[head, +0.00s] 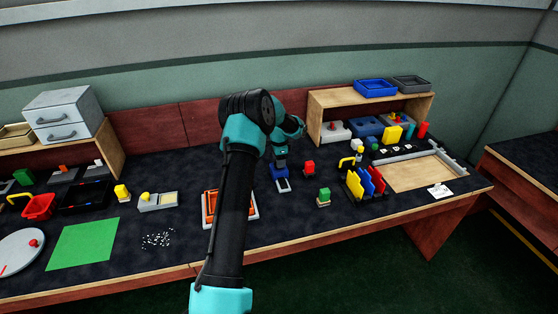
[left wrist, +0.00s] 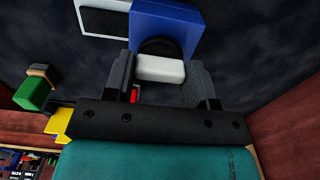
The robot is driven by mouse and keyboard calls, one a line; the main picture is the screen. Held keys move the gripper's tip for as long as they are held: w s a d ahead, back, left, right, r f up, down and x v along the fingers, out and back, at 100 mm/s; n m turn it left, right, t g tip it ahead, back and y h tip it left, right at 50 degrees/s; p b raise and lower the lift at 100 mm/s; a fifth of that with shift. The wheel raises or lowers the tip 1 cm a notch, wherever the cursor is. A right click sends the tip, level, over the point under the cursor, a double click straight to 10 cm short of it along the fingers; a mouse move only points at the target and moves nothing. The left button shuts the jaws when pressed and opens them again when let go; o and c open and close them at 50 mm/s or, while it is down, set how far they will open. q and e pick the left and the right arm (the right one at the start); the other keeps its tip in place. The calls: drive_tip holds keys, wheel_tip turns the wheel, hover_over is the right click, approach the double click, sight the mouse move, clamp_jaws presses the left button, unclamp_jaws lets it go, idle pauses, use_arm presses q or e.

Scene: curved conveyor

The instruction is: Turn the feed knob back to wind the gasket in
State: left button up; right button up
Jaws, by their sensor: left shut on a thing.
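A blue feed unit (head: 279,173) stands on the dark bench top, with a white-framed dark panel (head: 283,186) at its front. In the left wrist view the blue housing (left wrist: 165,22) carries a black disc (left wrist: 160,46) and a white bar-shaped knob (left wrist: 160,68). My left gripper (head: 281,164) is over the unit, its two fingers (left wrist: 160,76) shut on the white knob from both sides. The white-framed panel (left wrist: 103,18) lies beside the housing there. I cannot make out the gasket. My right gripper is in neither view.
An orange tray (head: 210,205) is partly behind my left arm. A rack of coloured plates (head: 366,183) stands farther right. A wooden shelf (head: 318,102) is behind.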

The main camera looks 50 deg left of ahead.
use_arm(q)
drive_tip(key=n, duration=1.3)
drive_tip(key=shift+n, duration=2.4)
drive_tip(key=o, duration=0.9)
drive_tip(key=shift+o, duration=0.2)
drive_tip(key=shift+r, duration=0.1)
